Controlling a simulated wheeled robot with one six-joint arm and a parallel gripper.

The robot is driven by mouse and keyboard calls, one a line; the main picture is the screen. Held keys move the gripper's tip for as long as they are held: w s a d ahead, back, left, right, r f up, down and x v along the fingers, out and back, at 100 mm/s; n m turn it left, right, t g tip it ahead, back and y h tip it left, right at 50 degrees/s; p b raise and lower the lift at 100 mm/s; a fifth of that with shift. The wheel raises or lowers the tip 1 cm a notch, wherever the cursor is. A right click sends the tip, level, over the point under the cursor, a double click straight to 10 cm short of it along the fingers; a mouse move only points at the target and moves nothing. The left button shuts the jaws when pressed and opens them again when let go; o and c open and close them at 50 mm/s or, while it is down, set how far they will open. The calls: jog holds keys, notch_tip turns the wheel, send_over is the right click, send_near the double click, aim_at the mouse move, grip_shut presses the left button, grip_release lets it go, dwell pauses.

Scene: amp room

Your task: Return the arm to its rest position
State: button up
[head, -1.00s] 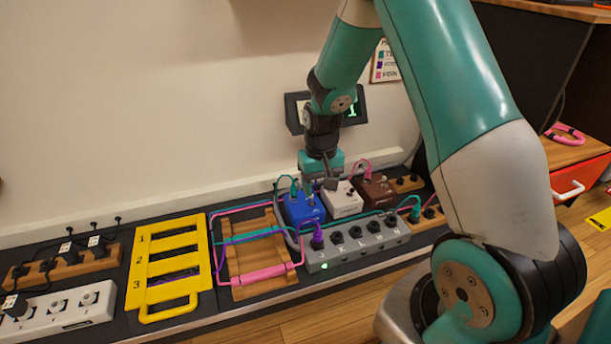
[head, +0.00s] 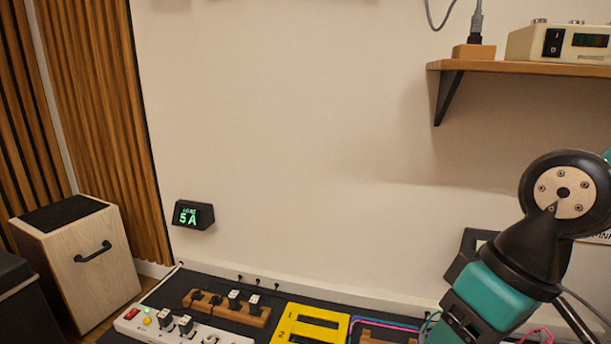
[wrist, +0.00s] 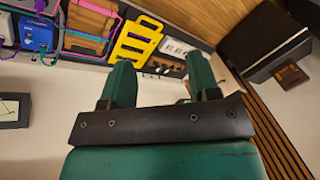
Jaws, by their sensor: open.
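My arm (head: 545,240) is at the right edge of the head view, raised in front of the wall, with a teal section pointing down and left. The fingertips cannot be made out in the head view. In the wrist view my gripper (wrist: 161,74) shows two teal fingers standing well apart, with nothing held between them. The bench gear lies beyond the fingers, and they touch nothing that I can see.
The yellow numbered frame (head: 308,326) and a wooden socket strip (head: 227,308) lie on the dark bench board. The blue pedal (wrist: 38,35) shows in the wrist view. A wall shelf (head: 520,69) is at upper right, and a wooden box (head: 88,262) at left.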

jog(key=s+r+p, duration=0.2)
jog(key=r+p, duration=1.7)
jog(key=r, duration=0.1)
jog(key=s+a+r+n+p, duration=0.1)
jog(key=r+p, duration=1.8)
jog(key=r, duration=0.1)
jog(key=shift+s, duration=0.35)
jog(key=shift+a+r, duration=0.1)
